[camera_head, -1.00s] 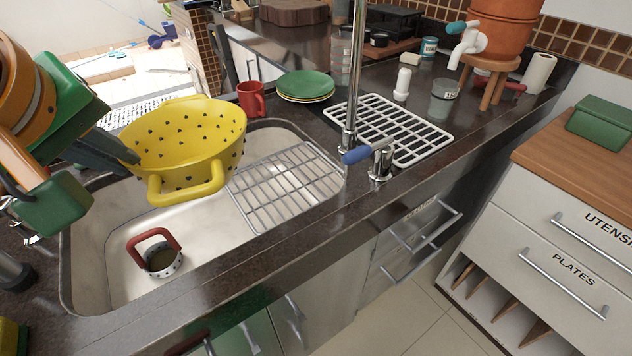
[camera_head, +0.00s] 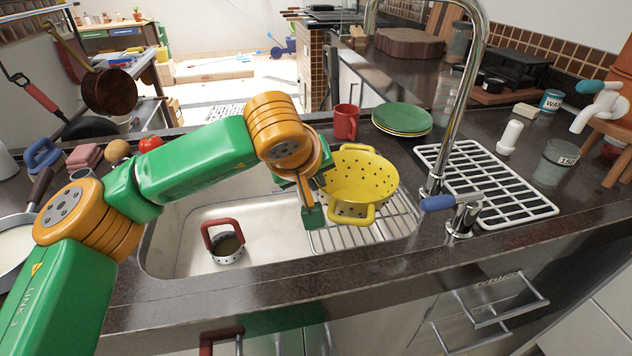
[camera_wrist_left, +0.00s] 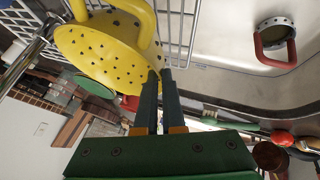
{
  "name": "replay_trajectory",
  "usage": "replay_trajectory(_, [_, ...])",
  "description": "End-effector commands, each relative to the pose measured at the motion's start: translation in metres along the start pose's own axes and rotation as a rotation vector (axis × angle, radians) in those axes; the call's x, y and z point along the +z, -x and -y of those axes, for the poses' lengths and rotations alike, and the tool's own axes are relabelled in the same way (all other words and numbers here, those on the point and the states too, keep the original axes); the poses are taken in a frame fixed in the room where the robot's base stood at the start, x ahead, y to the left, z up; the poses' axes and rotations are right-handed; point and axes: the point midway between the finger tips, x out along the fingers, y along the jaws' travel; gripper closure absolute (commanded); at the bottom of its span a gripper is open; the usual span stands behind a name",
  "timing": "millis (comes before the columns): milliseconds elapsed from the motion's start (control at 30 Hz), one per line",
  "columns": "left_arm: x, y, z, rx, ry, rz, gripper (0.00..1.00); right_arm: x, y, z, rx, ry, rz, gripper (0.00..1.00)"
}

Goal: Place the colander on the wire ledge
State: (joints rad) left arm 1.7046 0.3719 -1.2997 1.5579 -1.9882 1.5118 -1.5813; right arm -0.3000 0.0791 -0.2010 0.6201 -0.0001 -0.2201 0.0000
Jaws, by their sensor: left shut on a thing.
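My left gripper (camera_head: 322,177) is shut on the colander's left side. In the left wrist view the two fingers (camera_wrist_left: 162,76) pinch the rim of the colander (camera_wrist_left: 95,50), and wires of the ledge (camera_wrist_left: 184,28) show beside it. The colander hides part of the ledge. My right gripper is not in view.
A round strainer with a red handle (camera_head: 226,246) sits in the sink's left part. A red mug (camera_head: 346,122) and green plates (camera_head: 402,118) stand behind the colander. The tall faucet (camera_head: 462,110) and a white drying rack (camera_head: 490,182) are to the right.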

Motion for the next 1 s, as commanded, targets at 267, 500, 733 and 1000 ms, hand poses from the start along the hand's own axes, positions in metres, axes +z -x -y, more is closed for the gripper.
replay_trajectory(267, [0.005,-0.007,0.003,0.003,0.001,-0.001,1.00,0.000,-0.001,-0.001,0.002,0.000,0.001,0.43])
replay_trajectory(500, [0.006,-0.008,0.004,0.001,0.001,0.000,0.64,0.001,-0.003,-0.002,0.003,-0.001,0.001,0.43])
replay_trajectory(733, [0.006,-0.008,0.004,0.001,0.001,0.000,0.64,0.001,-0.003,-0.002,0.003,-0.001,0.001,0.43])
replay_trajectory(1000, [0.004,0.031,0.003,0.005,0.000,-0.004,0.64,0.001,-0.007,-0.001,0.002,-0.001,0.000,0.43])
